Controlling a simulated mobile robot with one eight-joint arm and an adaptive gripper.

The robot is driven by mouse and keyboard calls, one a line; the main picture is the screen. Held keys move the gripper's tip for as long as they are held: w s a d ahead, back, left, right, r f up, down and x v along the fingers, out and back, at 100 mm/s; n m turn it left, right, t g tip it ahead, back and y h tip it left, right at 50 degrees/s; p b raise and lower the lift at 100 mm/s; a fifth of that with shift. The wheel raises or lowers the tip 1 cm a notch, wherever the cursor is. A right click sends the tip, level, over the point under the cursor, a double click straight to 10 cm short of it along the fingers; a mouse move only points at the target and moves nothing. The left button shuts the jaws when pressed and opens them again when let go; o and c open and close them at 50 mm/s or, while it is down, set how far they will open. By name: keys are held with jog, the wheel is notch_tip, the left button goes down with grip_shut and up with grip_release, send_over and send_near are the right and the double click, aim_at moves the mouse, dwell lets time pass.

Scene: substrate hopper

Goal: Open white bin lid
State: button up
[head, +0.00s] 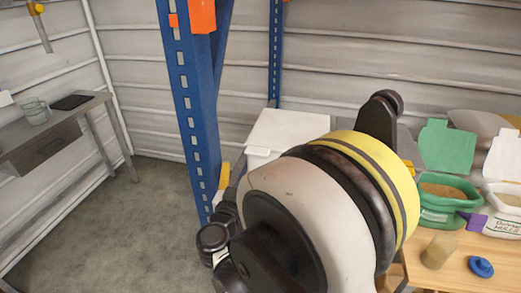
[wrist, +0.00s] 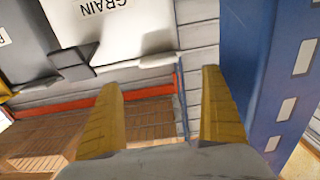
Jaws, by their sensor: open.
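The white bin (head: 262,157) stands behind my arm in the head view, with its flat white lid (head: 290,128) on top. The lid looks closed; my arm hides the bin's lower right part. In the wrist view, a white panel marked GRAIN (wrist: 135,32) fills the upper left, probably this bin's wall. A dark grey block (wrist: 70,62) juts out near its lower left. My gripper (wrist: 161,80) has two yellow fingers spread wide with nothing between them. They are apart from the white panel. In the head view, my arm hides most of the gripper.
A blue rack post (head: 190,100) stands left of the bin; the post (wrist: 262,75) is close beside my right finger. An orange beam (wrist: 90,103) crosses behind the fingers. Green (head: 447,190) and white (head: 505,195) sacks are at right. The floor at left is clear.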

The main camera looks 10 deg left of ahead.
aim_at(257, 150)
jog(key=w+b, duration=0.1)
jog(key=w, duration=0.2)
jog(key=w+b, duration=0.1)
jog(key=w, duration=0.3)
jog(key=w+b, duration=0.1)
jog(key=w, duration=0.2)
jog(key=shift+w+d, duration=0.2)
jog(key=shift+d, duration=0.1)
jog(key=shift+r, duration=0.1)
jog(key=c, duration=1.4)
